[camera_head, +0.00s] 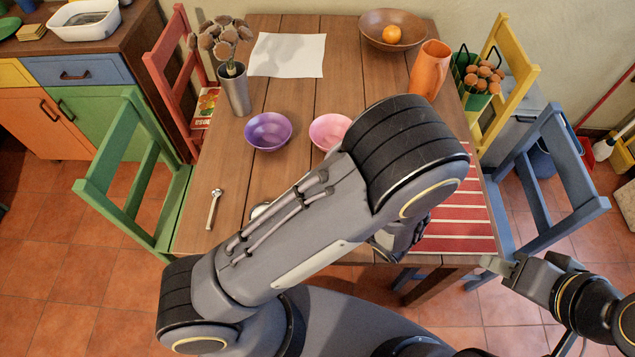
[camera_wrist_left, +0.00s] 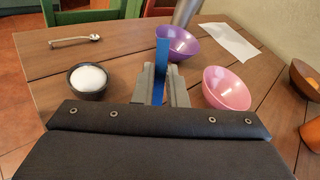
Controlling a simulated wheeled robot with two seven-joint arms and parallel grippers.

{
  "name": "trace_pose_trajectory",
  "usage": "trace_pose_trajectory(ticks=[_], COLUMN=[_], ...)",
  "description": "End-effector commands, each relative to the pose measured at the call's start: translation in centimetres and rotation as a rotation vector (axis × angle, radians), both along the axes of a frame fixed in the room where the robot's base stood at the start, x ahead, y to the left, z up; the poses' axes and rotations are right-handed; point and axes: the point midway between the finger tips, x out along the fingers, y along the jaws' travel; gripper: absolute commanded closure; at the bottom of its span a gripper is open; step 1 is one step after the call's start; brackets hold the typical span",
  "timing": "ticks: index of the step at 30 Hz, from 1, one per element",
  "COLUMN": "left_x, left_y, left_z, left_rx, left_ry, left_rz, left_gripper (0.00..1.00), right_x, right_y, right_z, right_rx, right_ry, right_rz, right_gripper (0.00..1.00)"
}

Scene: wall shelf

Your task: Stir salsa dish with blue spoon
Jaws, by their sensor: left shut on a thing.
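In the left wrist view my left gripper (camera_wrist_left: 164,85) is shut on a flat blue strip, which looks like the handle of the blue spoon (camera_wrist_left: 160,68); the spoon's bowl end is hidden. It stands upright in front of a purple bowl (camera_wrist_left: 184,44), with a pink bowl (camera_wrist_left: 226,88) to the right and a dark bowl of white stuff (camera_wrist_left: 88,80) to the left. No salsa shows, and I cannot tell which bowl is the salsa dish.
The purple bowl (camera_head: 268,131) and pink bowl (camera_head: 328,131) stand mid-table. A metal spoon (camera_head: 214,208) lies at the left. A vase (camera_head: 234,88), paper (camera_head: 287,55), orange jug (camera_head: 429,70) and fruit bowl (camera_head: 372,27) are farther back. A striped mat (camera_head: 460,213) lies right; chairs flank the table.

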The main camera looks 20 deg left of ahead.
Motion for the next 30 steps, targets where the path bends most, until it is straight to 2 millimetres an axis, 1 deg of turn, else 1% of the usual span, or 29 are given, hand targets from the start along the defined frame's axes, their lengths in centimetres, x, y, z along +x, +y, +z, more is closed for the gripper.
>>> trace_pose_trajectory(ticks=[11, 14, 30], left_x=[0.0, 0.0, -0.4], left_y=[0.0, 0.0, 1.4], left_z=[0.0, 0.3, 4.3], left_rx=[0.000, 0.000, 0.000], left_ry=[0.001, 0.000, 0.001], left_rz=[0.000, 0.000, 0.000], left_gripper=[1.00, 1.00, 1.00], right_x=[0.0, 0.0, 0.0], right_y=[0.0, 0.0, 0.0], right_z=[0.0, 0.3, 3.2], right_rx=[0.000, 0.000, 0.000], right_ry=[0.000, 0.000, 0.000], right_rz=[0.000, 0.000, 0.000], right_gripper=[0.64, 0.64, 0.64])
